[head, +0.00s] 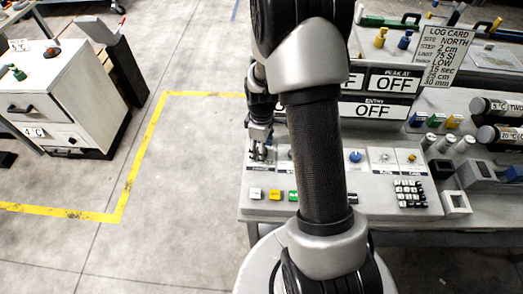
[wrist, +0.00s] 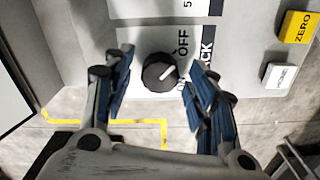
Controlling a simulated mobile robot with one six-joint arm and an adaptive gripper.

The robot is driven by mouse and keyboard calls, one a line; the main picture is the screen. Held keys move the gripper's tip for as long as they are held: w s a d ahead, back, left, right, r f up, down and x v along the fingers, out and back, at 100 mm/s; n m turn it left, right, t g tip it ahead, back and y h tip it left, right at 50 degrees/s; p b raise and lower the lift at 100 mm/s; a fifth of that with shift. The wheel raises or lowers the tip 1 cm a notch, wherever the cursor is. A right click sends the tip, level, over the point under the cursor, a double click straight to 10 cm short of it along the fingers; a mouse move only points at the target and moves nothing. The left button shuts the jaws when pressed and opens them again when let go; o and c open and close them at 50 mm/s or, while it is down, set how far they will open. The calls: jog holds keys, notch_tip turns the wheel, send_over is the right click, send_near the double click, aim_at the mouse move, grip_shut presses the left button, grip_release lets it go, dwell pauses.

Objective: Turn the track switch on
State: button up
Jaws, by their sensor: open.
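The track switch is a round black knob (wrist: 160,72) with a white pointer line, set in a pale panel. Beside it are the printed word OFF and larger lettering of which "ACK" shows; a shorter label below OFF is partly hidden by a finger. The pointer slants up and right in the wrist view, towards the OFF side. My gripper (wrist: 161,60) is open, its blue-padded fingers on either side of the knob with gaps. In the head view my gripper (head: 260,146) is over the left end of the control panel (head: 265,207); the knob is not clear there.
A yellow ZERO button (wrist: 298,27) and a white button (wrist: 280,75) sit right of the knob in the wrist view. A blue knob (head: 355,157) and a keypad (head: 409,193) are farther right on the panel. OFF display signs (head: 389,84) stand behind.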

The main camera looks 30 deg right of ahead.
jog(key=shift+f, duration=0.35)
jog(key=shift+c, duration=0.3)
jog(key=c, duration=1)
